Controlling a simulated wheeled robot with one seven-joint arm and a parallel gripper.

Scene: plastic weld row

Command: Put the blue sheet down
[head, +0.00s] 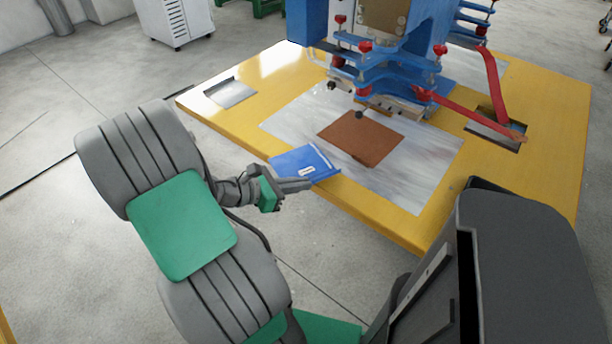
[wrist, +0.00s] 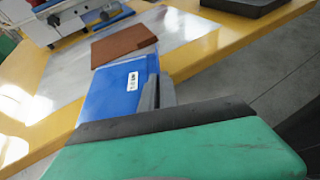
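The blue sheet (head: 303,162) is a flat blue piece with a small white label, at the near left edge of the yellow table. It also shows in the wrist view (wrist: 118,92). My gripper (head: 296,184) is at the sheet's near edge, with a finger along it, and appears shut on it. The other finger is hidden in the wrist view. I cannot tell whether the sheet touches the table; part of it reaches past the table's edge. A brown sheet (head: 361,138) lies flat on the grey metal plate (head: 420,185) just beyond it.
The yellow table (head: 375,228) carries a blue press (head: 375,70) with red knobs and red arms at the back. The grey plate has bare room around the brown sheet. Cut-outs (head: 230,92) lie in the tabletop. A grey wheeled cabinet (head: 175,20) stands behind on the left.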

